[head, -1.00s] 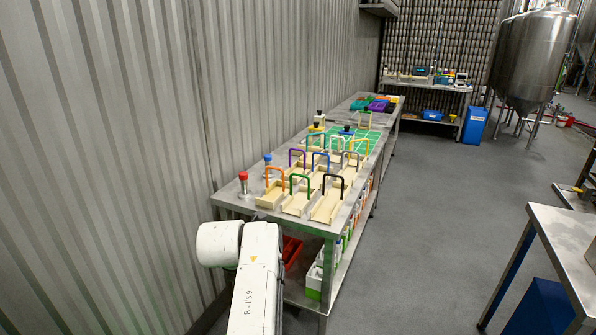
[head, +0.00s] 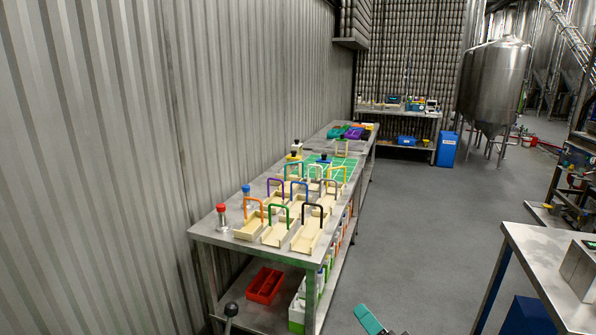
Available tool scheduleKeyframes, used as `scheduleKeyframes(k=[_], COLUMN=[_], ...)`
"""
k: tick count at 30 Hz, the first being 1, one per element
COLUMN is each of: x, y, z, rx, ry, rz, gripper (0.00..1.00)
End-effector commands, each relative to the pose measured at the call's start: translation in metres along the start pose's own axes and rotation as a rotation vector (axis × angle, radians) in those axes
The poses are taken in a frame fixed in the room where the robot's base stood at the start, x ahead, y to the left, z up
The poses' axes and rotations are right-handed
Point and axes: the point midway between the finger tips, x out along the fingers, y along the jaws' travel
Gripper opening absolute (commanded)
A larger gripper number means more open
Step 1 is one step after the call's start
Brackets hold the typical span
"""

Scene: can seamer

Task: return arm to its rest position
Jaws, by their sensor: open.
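My gripper does not show clearly enough to be made out in the head view. My white arm is out of the picture. A small teal piece with a dark edge (head: 368,320) juts in at the bottom edge, right of the table; I cannot tell what it belongs to. A dark rounded knob on a short stem (head: 231,310) shows at the bottom, in front of the table.
A long steel table (head: 205,229) along the corrugated wall bears several wooden trays with coloured handles and a red-capped post (head: 222,214). A red bin (head: 265,285) sits on its lower shelf. Another table (head: 545,262) stands at right. Grey floor between them is clear.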

Motion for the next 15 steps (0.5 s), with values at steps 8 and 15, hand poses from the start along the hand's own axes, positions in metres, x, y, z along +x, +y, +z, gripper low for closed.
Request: scheduleKeyframes(k=[8,15], x=[-0.154,-0.307], y=[0.090,0.121], z=[0.079,0.111], rx=[-0.376,-0.492], ry=[-0.507,-0.865], rz=[0.425,0.800], gripper=[0.63,0.63])
